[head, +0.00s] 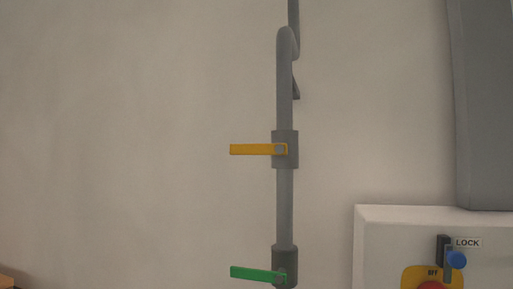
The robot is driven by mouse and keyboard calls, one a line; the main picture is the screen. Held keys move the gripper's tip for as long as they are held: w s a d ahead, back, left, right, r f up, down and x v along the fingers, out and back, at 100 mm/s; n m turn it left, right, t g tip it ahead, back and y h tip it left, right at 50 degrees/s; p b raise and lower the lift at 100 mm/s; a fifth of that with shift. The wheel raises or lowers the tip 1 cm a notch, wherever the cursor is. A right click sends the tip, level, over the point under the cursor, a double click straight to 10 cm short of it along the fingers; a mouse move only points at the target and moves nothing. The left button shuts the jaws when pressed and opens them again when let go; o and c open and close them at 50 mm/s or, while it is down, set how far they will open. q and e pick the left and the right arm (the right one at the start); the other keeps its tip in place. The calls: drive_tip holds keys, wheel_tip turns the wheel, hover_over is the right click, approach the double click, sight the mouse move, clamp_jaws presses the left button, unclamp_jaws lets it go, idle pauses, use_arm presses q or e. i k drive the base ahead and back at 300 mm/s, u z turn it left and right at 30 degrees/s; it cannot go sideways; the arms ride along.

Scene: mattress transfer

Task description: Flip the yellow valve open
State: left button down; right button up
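The yellow valve handle (252,149) sticks out level to the left from a grey valve body (291,159) on a vertical grey pipe (285,208), near the middle of the head view. The handle lies across the pipe, at about a right angle to it. Neither of my grippers is in view.
A green valve handle (254,273) points left from the same pipe lower down, tilted slightly. At the lower right is a white box (380,240) with a blue knob (456,260) beside a LOCK label. A wide grey duct (484,110) runs above it. The wall left of the pipe is bare.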

sight(245, 149)
drive_tip(key=z, duration=0.25)
drive_tip(key=k, duration=0.85)
drive_tip(key=z, duration=0.2)
